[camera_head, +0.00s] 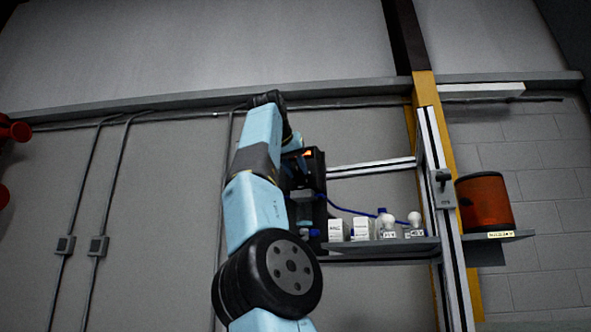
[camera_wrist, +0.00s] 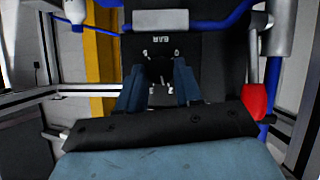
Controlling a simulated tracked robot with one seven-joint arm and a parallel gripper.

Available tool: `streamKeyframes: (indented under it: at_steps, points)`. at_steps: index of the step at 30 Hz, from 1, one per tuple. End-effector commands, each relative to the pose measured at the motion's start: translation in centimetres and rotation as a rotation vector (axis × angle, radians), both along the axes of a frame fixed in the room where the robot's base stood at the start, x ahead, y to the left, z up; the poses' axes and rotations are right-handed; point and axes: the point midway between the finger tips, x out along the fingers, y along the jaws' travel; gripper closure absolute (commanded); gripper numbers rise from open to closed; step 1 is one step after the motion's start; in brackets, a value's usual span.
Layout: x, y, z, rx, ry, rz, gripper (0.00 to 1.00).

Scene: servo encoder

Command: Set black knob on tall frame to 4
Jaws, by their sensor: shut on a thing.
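In the wrist view, the two blue fingers of my gripper (camera_wrist: 159,78) are closed on the black knob (camera_wrist: 158,72), one on each side. The knob is dark against a black panel (camera_wrist: 192,50) marked BAR, which appears upside down in this view. Small white scale marks show around the knob, but its setting is too small and dark to read. In the head view, my arm hides the gripper and the knob. The tall frame (camera_head: 437,200) stands to the right of my arm. A black unit with a small orange light (camera_head: 308,155) shows just beside my arm.
A lever with a red handle (camera_wrist: 257,101) stands close on the right in the wrist view, near blue hoses. In the head view, a shelf (camera_head: 380,246) with white boxes and bottles runs to the frame. An orange container (camera_head: 485,203) stands farther right.

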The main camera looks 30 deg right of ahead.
Motion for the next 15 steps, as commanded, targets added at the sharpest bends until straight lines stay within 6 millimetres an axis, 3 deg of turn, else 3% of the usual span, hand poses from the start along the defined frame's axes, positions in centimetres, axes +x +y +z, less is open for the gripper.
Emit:
streamKeyframes:
  at_steps: [15]
  points:
    - [-0.13,-0.04,-0.21,0.250,-0.314,0.006,0.96]
